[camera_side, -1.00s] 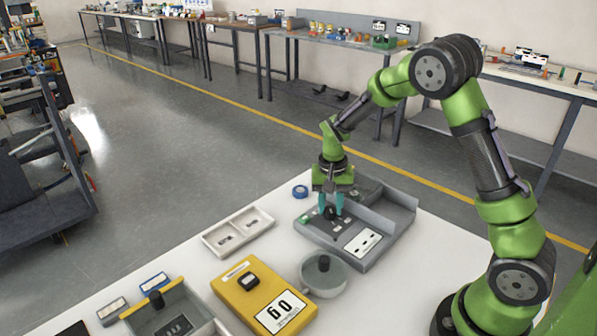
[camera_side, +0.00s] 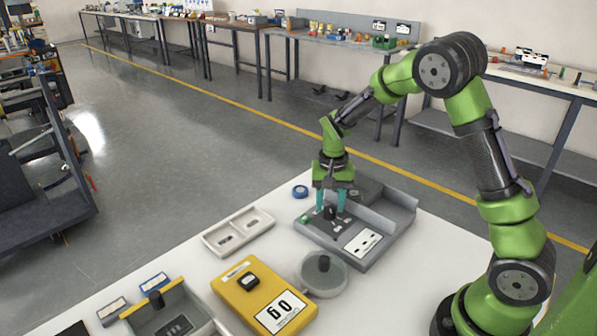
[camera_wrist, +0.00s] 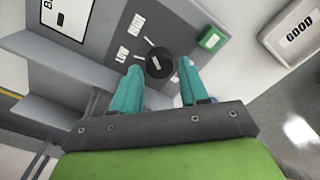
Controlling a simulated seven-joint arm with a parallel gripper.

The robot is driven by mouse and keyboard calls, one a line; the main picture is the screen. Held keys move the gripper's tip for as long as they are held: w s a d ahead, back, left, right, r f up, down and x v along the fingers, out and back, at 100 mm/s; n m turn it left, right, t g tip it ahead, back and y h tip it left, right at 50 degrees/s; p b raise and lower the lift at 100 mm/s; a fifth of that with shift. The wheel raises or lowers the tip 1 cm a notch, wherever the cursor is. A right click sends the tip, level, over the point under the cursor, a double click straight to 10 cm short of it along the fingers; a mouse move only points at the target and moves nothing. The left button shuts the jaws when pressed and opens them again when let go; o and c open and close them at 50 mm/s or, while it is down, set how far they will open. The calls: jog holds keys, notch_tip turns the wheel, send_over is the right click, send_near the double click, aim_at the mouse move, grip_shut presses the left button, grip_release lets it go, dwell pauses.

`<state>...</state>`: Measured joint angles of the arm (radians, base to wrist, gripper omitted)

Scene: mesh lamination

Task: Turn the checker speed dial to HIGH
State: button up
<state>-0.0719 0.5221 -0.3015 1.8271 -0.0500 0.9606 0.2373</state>
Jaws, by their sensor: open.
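The speed dial is a round black knob (camera_wrist: 159,63) on the grey checker panel (camera_wrist: 112,72). In the side view the dial (camera_side: 330,213) sits on the checker (camera_side: 342,228) under my gripper (camera_side: 331,208). My gripper is open, with its two teal fingers on either side of the dial. In the wrist view my gripper (camera_wrist: 158,75) shows a gap between each fingertip and the knob. I cannot tell the exact fingertip height.
A green button (camera_wrist: 212,40) is close to the right finger. The checker has raised grey walls (camera_side: 385,212).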

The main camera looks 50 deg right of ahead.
aim_at(331, 213)
notch_tip(331, 213, up, 16)
dwell(0.3)
jog(key=s+a+r+n+t+y, duration=0.1)
jog(key=s+a+n+t, duration=0.1)
jog(key=s+a, duration=0.3)
jog(key=s+a+r+n+t+y, duration=0.1)
jog(key=s+a+t, duration=0.4)
jog(key=s, duration=0.7)
jog(key=shift+s+a+r+n, duration=0.15)
jog(key=shift+s+r+n, duration=0.15)
jog(key=shift+r+n, duration=0.7)
jog(key=shift+f, duration=0.25)
